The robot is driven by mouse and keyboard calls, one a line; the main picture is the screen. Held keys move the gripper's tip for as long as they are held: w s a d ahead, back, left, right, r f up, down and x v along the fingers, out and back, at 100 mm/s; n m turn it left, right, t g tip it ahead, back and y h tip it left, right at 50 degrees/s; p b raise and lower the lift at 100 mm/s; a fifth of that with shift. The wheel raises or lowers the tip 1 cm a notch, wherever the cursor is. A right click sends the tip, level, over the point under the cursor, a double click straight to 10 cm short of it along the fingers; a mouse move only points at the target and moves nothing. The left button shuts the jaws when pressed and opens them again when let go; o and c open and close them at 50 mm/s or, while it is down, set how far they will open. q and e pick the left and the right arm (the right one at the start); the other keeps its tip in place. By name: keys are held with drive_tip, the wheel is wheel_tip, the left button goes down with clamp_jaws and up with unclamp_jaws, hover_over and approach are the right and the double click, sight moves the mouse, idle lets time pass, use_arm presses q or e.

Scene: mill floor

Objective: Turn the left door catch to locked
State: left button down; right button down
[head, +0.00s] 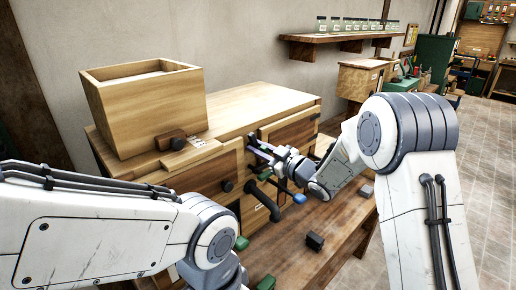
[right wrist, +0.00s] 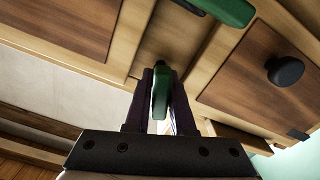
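A wooden cabinet (head: 255,105) with small doors stands on the bench. My right gripper (head: 264,151) is at its front, by the post between the doors. In the right wrist view, a green catch handle (right wrist: 160,96) lies lengthwise between the two dark fingers of this gripper (right wrist: 163,100). The fingers are close together on either side of it; whether both press on it is not clear. A second green handle (right wrist: 225,10) shows above, outside the fingers. Which door each handle belongs to is hard to tell. My left arm comes in at lower left; its gripper is out of view.
A dark round knob (right wrist: 285,70) is on the door at right in the right wrist view. An open wooden box (head: 145,110) sits on the cabinet. A blue-ended lever (head: 298,198) sticks out below my right gripper. A small dark block (head: 315,241) lies on the bench (head: 335,215).

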drive_tip(key=shift+f+n+b, duration=0.2)
drive_tip(key=shift+n+b, duration=0.2)
drive_tip(key=shift+b, duration=0.5)
drive_tip(key=n+b, duration=0.3)
drive_tip(key=b, duration=0.2)
drive_tip(key=n+b, duration=0.4)
drive_tip(key=b, duration=0.1)
drive_tip(key=n+b, duration=0.3)
drive_tip(key=b, duration=0.3)
drive_tip(key=shift+s+a+f+n, duration=0.1)
drive_tip(key=shift+s+f+n, duration=0.05)
drive_tip(key=shift+f+n, duration=0.25)
drive_tip(key=shift+r+n+b, duration=0.15)
drive_tip(key=shift+n+b, duration=1.05)
drive_tip(key=shift+b, duration=0.15)
drive_tip(key=c, duration=1.1)
unclamp_jaws()
drive_tip(key=shift+r, duration=0.1)
drive_tip(key=b+v, duration=0.1)
drive_tip(key=v, duration=0.9)
drive_tip(key=shift+s, duration=0.2)
